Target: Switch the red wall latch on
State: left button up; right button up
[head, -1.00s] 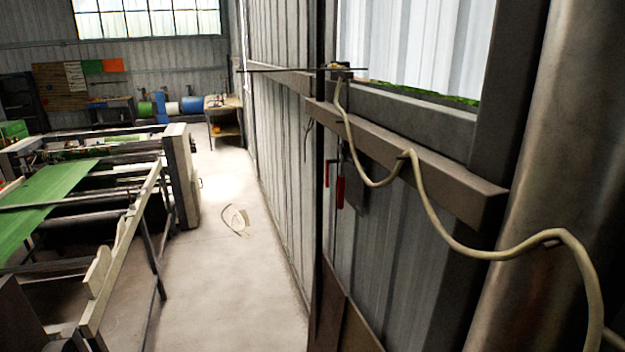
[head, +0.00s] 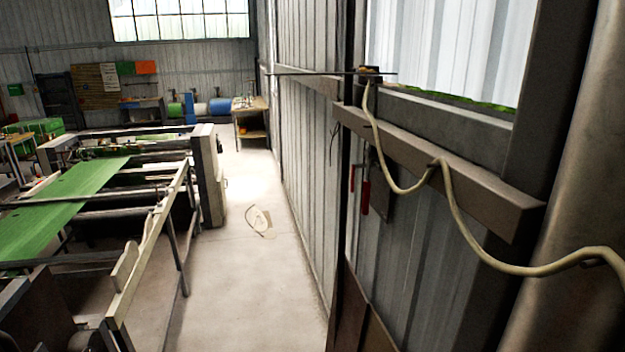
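The red wall latch (head: 365,197) hangs on the corrugated wall at right of centre, below the brown horizontal beam. It shows as a long red handle pointing down, with a smaller red piece just to its left. A dark plate sits to its right. Its exact setting is too small to tell. Neither of my grippers shows in the head view.
A pale cable (head: 458,215) droops along the brown beam (head: 440,165) above the latch. A converting machine with green sheet (head: 65,205) stands on the left. The concrete floor aisle (head: 250,285) between is clear except for a loose coil (head: 260,221).

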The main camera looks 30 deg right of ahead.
aim_at(354, 166)
jog(key=i, duration=0.85)
jog(key=z, duration=1.75)
jog(key=i, duration=0.5)
jog(key=u, duration=0.1)
